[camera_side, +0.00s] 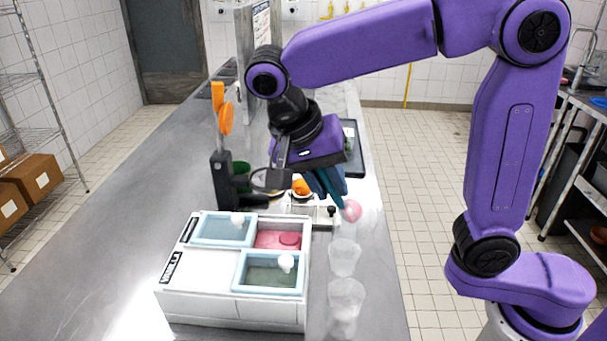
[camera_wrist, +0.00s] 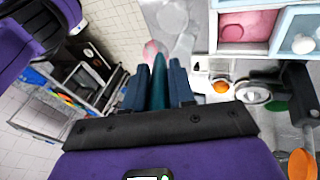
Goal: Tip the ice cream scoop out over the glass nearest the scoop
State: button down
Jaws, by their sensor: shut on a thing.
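My gripper (camera_side: 330,184) is shut on the teal handle of the ice cream scoop (camera_wrist: 158,80), held above the right side of the counter. A ball of pink ice cream (camera_side: 352,211) is at the scoop's lower end; it also shows in the wrist view (camera_wrist: 151,49). The glass nearest the scoop (camera_side: 344,258) is clear and stands on the counter, in front of and below the pink ball in the side view. Another clear glass (camera_side: 345,298) stands nearer the camera. Both glasses look faint, and their contents cannot be told.
A white ice cream box (camera_side: 190,280) stands left of the glasses. Its pink compartment (camera_side: 278,240) is open; blue-framed lids (camera_side: 222,230) cover others. Behind it are a dark stand (camera_side: 222,180) with orange paddles (camera_side: 226,118) and a small device (camera_side: 322,216). The counter's left side is clear.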

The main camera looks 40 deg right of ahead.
jog(key=shift+s+d+f, duration=0.1)
jog(key=shift+s+f, duration=0.05)
jog(key=shift+s, duration=0.05)
jog(key=d+f+y, duration=0.1)
jog(key=d+f+t+y, duration=0.1)
jog(key=y, duration=0.1)
jog(key=d+f+y, duration=0.1)
jog(key=shift+s+d+f+y, duration=0.2)
jog(key=shift+s+f+y, duration=0.1)
jog(key=shift+s+f, duration=0.1)
jog(key=shift+s+d+f+t+y, duration=0.2)
jog(key=shift+d+t+y, duration=0.15)
jog(key=shift+d+y, duration=0.6)
jog(key=shift+s+d+f+t+y, duration=0.3)
jog(key=shift+d+y, duration=0.25)
jog(key=shift+y, duration=0.7)
jog(key=shift+s+d+f+t+y, duration=0.15)
jog(key=shift+d+t+y, duration=0.2)
jog(key=shift+d+y, duration=0.6)
jog(key=shift+a, duration=0.2)
jog(key=shift+r, duration=3)
